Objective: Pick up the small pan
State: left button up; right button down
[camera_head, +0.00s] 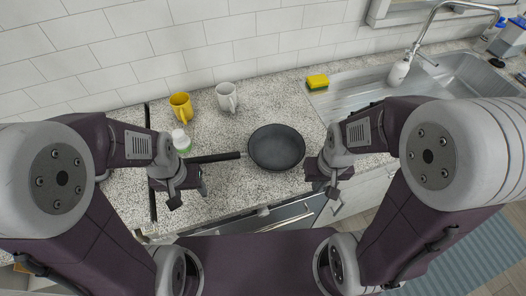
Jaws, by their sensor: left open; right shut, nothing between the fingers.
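The small pan (277,148) is dark and round and sits upright on the speckled counter, near its front edge. Its black handle (213,157) points left. My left gripper (188,197) is open at the counter's front, just below the handle's left end, and appears apart from it. My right gripper (325,187) is shut and empty, to the lower right of the pan. The fingers of both grippers are small and partly hidden by my wrists. I cannot tell their exact height above the counter.
A yellow mug (181,107), a white mug (227,97) and a white bottle with a green label (181,142) stand behind the handle. A yellow sponge (317,82) lies by the sink (460,75). A soap dispenser (399,72) stands there. Counter (275,103) behind the pan is clear.

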aim_at(275, 148)
jog(key=j, duration=0.45)
jog(key=k+j+z, duration=0.15)
jog(key=j, duration=0.75)
jog(key=k+j+z, duration=0.1)
jog(key=j, duration=0.35)
jog(key=k, duration=0.05)
